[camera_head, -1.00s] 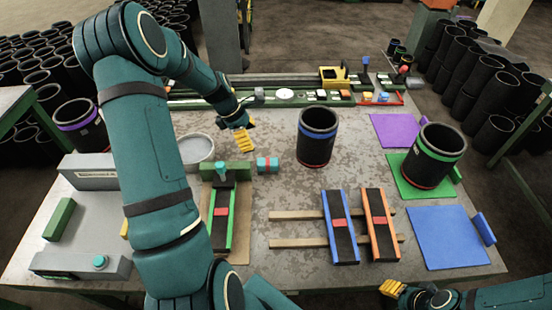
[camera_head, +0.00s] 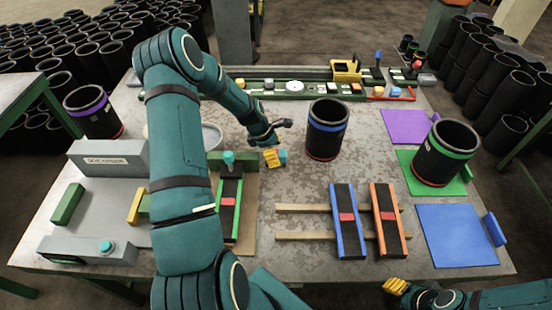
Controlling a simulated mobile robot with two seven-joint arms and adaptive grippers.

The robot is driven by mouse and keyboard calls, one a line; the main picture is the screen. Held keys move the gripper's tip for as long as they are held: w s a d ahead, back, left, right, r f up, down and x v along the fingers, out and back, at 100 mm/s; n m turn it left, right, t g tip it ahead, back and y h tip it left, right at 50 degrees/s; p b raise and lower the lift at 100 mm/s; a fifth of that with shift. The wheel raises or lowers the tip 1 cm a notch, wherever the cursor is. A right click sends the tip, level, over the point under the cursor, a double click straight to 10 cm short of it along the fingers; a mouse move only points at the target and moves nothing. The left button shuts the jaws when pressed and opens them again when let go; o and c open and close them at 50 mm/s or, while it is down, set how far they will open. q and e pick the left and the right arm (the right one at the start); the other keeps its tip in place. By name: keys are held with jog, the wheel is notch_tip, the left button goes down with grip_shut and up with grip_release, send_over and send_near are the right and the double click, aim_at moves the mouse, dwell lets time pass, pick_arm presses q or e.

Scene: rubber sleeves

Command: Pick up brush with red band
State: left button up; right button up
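A small teal piece (camera_head: 283,157) lies on the table left of the blue-banded sleeve; it may be the brush, and its red band is now covered. My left gripper (camera_head: 272,158) has its yellow fingertips pointing down right at this piece, overlapping its left part. Whether the fingers touch it or are closed around it is unclear. My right gripper (camera_head: 396,285) is low at the front edge, with yellow fingertips seen together; its opening is not clear.
A black sleeve with a blue band (camera_head: 327,130) stands close right of my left gripper. A green-banded sleeve (camera_head: 445,153) stands on a green mat (camera_head: 455,187). Blue and orange strips (camera_head: 347,240) lie on wooden slats (camera_head: 308,236) in front. A tool rail (camera_head: 255,92) runs along the back.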

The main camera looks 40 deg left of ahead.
pick_arm(q)
jog(key=shift+w+f, duration=0.1)
jog(key=shift+f, duration=0.1)
jog(key=c, duration=1.3)
jog(key=shift+r, duration=0.15)
notch_tip(320, 180, up, 10)
jog(key=shift+d+f+p, duration=0.1)
jog(key=shift+p, duration=0.35)
jog(key=o, duration=0.5)
jog(key=c, duration=0.4)
